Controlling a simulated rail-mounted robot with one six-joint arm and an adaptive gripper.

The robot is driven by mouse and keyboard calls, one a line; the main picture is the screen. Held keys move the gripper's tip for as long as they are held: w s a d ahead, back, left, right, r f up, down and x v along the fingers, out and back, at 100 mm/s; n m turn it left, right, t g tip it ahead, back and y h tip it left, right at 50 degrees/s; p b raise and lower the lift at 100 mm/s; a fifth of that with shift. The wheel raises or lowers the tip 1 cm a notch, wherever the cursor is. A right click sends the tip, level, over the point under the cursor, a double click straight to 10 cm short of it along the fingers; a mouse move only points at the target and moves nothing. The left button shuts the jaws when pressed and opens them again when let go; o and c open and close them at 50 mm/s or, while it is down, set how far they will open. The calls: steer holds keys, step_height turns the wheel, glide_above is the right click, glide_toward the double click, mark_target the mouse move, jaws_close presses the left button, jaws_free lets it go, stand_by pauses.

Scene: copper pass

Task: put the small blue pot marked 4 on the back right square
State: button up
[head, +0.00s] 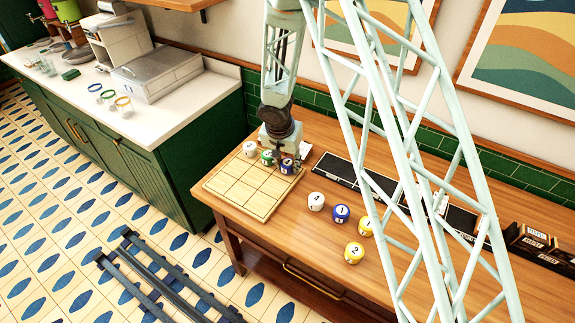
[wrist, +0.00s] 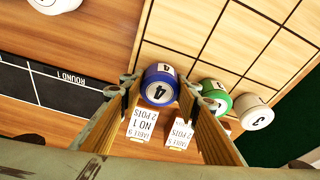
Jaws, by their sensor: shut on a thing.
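The small blue pot marked 4 (wrist: 159,85) is between the two fingers of my gripper (wrist: 158,92), and the fingers are shut on it. In the head view the blue pot (head: 287,166) is at the back right corner square of the wooden gridded board (head: 240,191). I cannot tell whether its base touches the board. In the wrist view a green pot (wrist: 216,96) and a white pot marked 3 (wrist: 252,111) stand beside it along the board's back edge. The gripper hides part of the blue pot in the head view.
Small cards (wrist: 141,124) stand just behind the board. A black strip (head: 340,170) runs along the table's back. The board's front squares are clear.

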steer(key=shift+f, duration=0.15)
steer(key=o, duration=0.9)
steer(key=shift+r, duration=0.25)
steer(key=shift+r, duration=0.35)
steer(key=p+v, duration=0.1)
steer(key=v, duration=1)
steer(key=shift+s+a, duration=0.1)
steer(key=shift+s, duration=0.05)
steer(key=shift+r, duration=0.1)
